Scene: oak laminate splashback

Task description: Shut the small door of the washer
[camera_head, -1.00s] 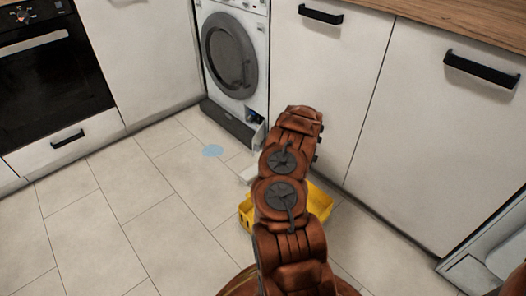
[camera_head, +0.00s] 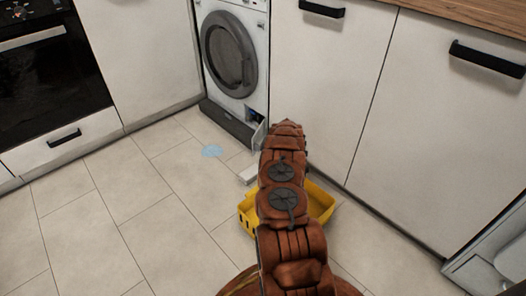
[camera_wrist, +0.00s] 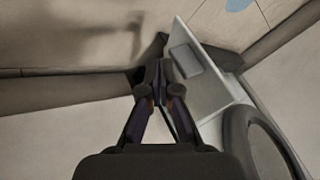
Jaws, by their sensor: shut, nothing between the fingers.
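The white washer (camera_head: 262,62) stands between the cabinets, its grey round door (camera_head: 229,55) shut. Its small door (camera_head: 259,135), a pale flap at the lower right of the front, stands open and sticks out into the room. In the wrist view a pale panel (camera_wrist: 207,88), which looks like this small door, lies just right of my fingers, with the round door at lower right. My gripper (camera_wrist: 159,76) is shut and empty, its fingertips by the panel's left side. I cannot tell whether they touch it. In the head view my arm hides the gripper.
A yellow crate (camera_head: 321,205) sits on the floor around my arm's lower part. A white block (camera_head: 248,175) and a pale blue patch (camera_head: 212,151) are on the tiles before the washer. White cabinets (camera_head: 323,95) flank it. Floor at left is clear.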

